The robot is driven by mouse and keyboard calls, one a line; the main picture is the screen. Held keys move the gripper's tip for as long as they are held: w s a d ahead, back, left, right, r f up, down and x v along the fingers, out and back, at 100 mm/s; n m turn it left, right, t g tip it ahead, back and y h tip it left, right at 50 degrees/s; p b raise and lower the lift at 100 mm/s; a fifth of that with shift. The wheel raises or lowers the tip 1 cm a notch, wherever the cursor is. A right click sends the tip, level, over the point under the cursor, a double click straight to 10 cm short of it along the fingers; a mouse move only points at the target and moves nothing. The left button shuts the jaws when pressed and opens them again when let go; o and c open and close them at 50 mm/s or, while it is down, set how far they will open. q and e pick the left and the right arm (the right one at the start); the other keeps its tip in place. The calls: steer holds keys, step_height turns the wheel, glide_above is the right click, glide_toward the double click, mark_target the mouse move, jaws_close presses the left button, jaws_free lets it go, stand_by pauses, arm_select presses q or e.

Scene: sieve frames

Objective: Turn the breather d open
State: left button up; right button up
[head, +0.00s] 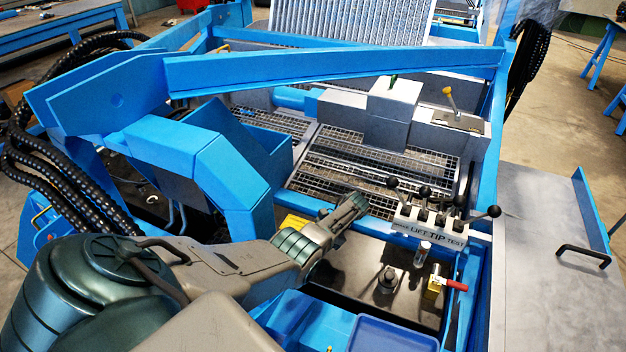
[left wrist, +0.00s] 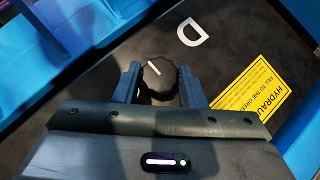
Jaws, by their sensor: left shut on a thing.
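The breather d (left wrist: 158,76) is a round black fluted knob with a white line pointing to the upper left in the left wrist view. A white letter D (left wrist: 194,30) is on the dark panel beside it. My left gripper (left wrist: 160,70) is shut on the knob, one finger at each side. In the head view my left arm (head: 250,265) reaches in from the left over the machine. I cannot make out the knob there. My right gripper is not in view.
A yellow hydraulic label (left wrist: 248,92) lies right of the knob. A lever bank marked LIFT, TIP, TEST (head: 430,229) and a red-handled valve (head: 452,285) stand to the right. A blue beam (head: 330,68) crosses behind. A blue-framed wall (left wrist: 65,45) is close on the left.

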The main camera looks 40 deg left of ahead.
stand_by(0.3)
arm_select(q)
steer(key=o, duration=1)
steer(key=shift+w+d+r, duration=0.15)
steer(key=shift+w+r, duration=0.2)
steer(key=shift+w, duration=0.05)
steer(key=b+v, duration=0.1)
steer(key=v, duration=0.4)
steer(key=shift+w+d, duration=0.1)
steer(key=shift+w, duration=0.05)
steer(key=shift+w+d+r, duration=0.15)
steer(key=shift+w+r, duration=0.15)
steer(key=shift+r, duration=0.2)
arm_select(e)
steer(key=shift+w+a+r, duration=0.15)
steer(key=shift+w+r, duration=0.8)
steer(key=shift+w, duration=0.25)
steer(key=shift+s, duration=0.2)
